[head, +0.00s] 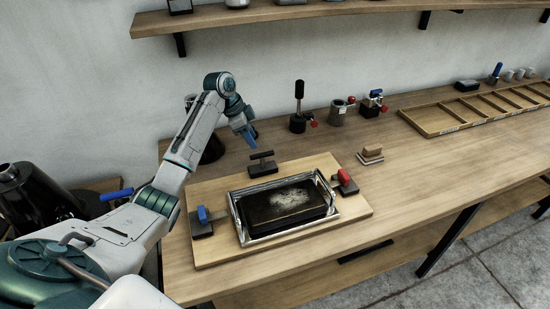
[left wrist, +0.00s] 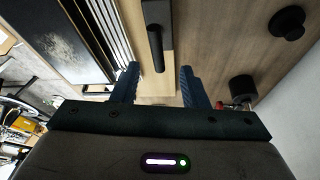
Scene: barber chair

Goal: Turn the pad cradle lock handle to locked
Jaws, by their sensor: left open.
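The pad cradle (head: 237,215) is a metal frame holding a dark, worn pad (head: 290,203) on a light wooden board (head: 205,250). A black T-shaped handle on a block (head: 262,168) stands behind the cradle. My left gripper (head: 250,138) is just above and behind this handle, with blue fingers open. In the left wrist view, the black handle (left wrist: 156,48) points in between the fingertips of my left gripper (left wrist: 158,80), and contact is not visible. A blue-handled clamp (head: 203,219) sits left of the cradle and a red-handled one (head: 345,178) sits right. No lock marking is readable.
A small wood-topped block (head: 370,154) stands right of the board. Several black and metal fixtures, including a tall black lever (head: 299,100), stand along the wall. A divided wooden tray (head: 440,120) lies at the right. The bench front right is clear.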

